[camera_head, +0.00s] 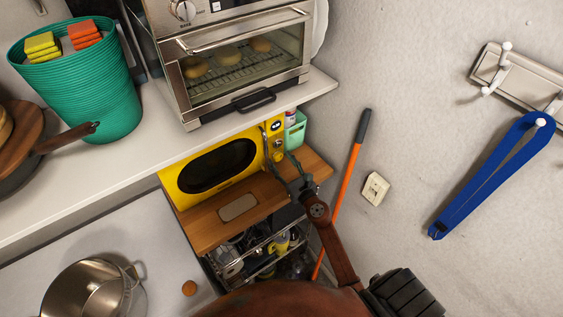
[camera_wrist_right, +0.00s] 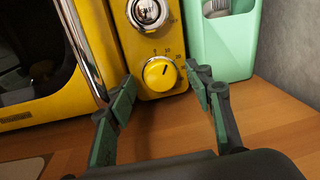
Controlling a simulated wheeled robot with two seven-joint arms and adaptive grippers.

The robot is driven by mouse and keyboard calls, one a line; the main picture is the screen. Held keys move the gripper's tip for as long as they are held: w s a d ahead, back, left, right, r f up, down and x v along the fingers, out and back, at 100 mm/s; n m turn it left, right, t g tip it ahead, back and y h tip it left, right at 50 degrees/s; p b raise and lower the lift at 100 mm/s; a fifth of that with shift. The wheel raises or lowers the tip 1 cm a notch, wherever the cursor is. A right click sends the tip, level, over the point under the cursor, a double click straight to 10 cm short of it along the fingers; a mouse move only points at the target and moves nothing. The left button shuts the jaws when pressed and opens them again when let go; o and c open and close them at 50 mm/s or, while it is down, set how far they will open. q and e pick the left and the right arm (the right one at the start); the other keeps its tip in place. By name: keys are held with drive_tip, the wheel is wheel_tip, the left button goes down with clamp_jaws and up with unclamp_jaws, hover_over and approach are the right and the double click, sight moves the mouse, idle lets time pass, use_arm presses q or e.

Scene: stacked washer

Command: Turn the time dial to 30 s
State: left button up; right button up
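The yellow microwave (camera_head: 217,166) stands on a wooden shelf under the white counter. Its control panel is on its right side. The yellow time dial (camera_wrist_right: 159,74) sits low on the panel, below a chrome knob (camera_wrist_right: 148,12). A dark mark on the dial points to the upper right; the small numbers around it are hard to read. My right gripper (camera_wrist_right: 163,88) is open and empty in front of the dial, one finger to each side, with no clear contact. In the head view the right gripper (camera_head: 285,170) is by the panel. My left gripper is not in view.
A mint-green container (camera_wrist_right: 226,45) stands close to the right of the panel. The toaster oven (camera_head: 240,60) is on the counter above. An orange-handled pole (camera_head: 352,165) leans at the wall on the right.

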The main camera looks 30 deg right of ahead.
drive_tip(key=c, duration=1.1)
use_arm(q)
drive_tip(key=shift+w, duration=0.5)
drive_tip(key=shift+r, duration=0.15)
use_arm(e)
drive_tip(key=shift+r+m+p, duration=0.15)
drive_tip(key=shift+m+p, duration=0.65)
drive_tip(key=shift+p, duration=0.05)
drive_tip(key=m+p, duration=0.3)
drive_tip(key=shift+r+g, duration=0.1)
drive_tip(key=shift+g, duration=0.2)
drive_tip(key=m+p, duration=0.2)
drive_tip(key=m, duration=0.1)
drive_tip(key=shift+y, duration=0.3)
use_arm(q)
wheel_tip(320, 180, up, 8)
drive_tip(key=p, duration=0.1)
drive_tip(key=shift+p, duration=0.35)
use_arm(e)
drive_tip(key=shift+d+m+g, duration=0.1)
drive_tip(key=shift+m+g, duration=0.2)
drive_tip(key=shift+m, duration=1.4)
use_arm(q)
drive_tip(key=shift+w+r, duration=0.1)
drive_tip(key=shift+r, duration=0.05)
